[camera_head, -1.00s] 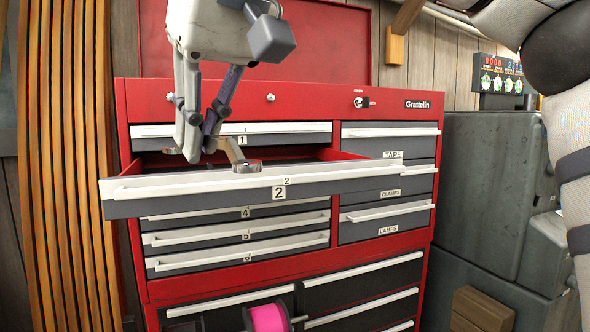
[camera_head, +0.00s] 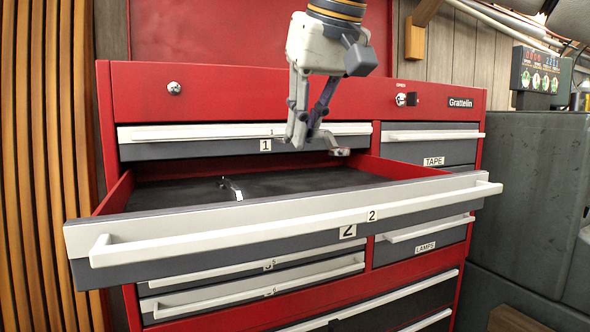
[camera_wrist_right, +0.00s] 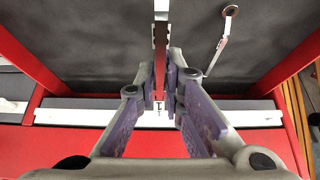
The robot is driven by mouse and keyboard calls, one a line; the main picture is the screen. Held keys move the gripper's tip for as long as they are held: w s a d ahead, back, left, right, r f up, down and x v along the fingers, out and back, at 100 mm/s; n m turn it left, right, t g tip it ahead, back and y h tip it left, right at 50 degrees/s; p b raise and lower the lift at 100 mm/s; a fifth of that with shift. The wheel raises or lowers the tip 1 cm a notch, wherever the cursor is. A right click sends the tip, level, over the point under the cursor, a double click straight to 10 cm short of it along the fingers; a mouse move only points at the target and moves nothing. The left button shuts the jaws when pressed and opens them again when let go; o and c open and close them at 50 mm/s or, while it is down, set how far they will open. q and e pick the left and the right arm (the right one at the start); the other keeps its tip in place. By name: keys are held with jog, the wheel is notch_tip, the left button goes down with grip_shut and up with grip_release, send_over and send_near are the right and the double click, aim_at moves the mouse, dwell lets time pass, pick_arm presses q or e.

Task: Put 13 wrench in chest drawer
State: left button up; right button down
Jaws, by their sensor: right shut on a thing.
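My right gripper (camera_head: 305,140) hangs above the open drawer 2 (camera_head: 270,222) of the red tool chest. Its fingers are shut on a metal wrench (camera_wrist_right: 161,45), which also shows in the head view (camera_head: 334,151) as a short end sticking out to the right of the fingers. In the right wrist view the wrench points away between the purple-padded fingers, over the drawer's dark floor. A second wrench (camera_wrist_right: 222,38) lies on that floor, also seen in the head view (camera_head: 231,188). No size marking is readable on either wrench. My left gripper is out of view.
The drawer's front with its white handle juts out toward me. Shut drawer 1 (camera_head: 200,142) is just above and behind it. TAPE (camera_head: 430,145) and LAMPS (camera_head: 425,235) drawers are at right. Much of the drawer floor (camera_head: 300,182) is bare. A grey cabinet (camera_head: 530,180) stands right.

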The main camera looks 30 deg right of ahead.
jog(key=x, duration=0.7)
jog(key=shift+s+f+b, duration=0.1)
jog(key=shift+f+b, duration=0.15)
jog(key=shift+b, duration=0.1)
jog(key=shift+s, duration=0.1)
jog(key=shift+s, duration=0.1)
jog(key=shift+f+p, duration=0.4)
jog(key=shift+f, duration=0.1)
jog(key=c, duration=1.7)
grip_release()
jog(key=v, duration=1.3)
jog(key=shift+w+r, duration=0.15)
jog(key=shift+w, duration=0.1)
